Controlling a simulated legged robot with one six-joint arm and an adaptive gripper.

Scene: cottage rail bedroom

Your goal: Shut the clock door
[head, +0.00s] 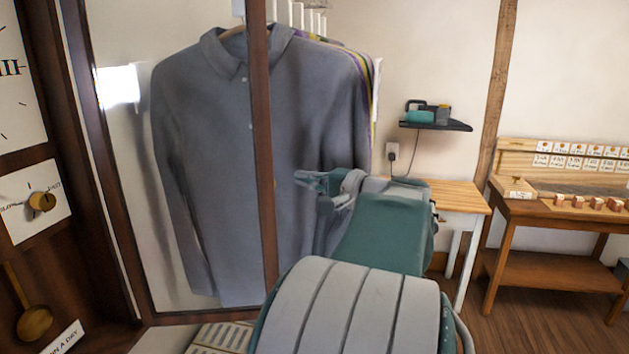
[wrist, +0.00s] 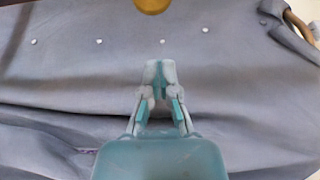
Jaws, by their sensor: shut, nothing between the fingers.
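The tall dark-wood clock (head: 75,220) stands at the left edge of the head view. Its glazed door (head: 264,150) stands open, swung out to the right, with shirts showing through the glass. My gripper (head: 303,180) is shut and empty, just right of the door's free upright in the head view. In the wrist view its fingertips (wrist: 159,68) point toward the knob, apart from it. The door's latch is not visible.
Grey shirts (head: 330,110) hang on a rail close behind my gripper. A small wall shelf (head: 436,125) holds a teal device. A light wooden table (head: 455,195) and a workbench (head: 555,225) stand at right.

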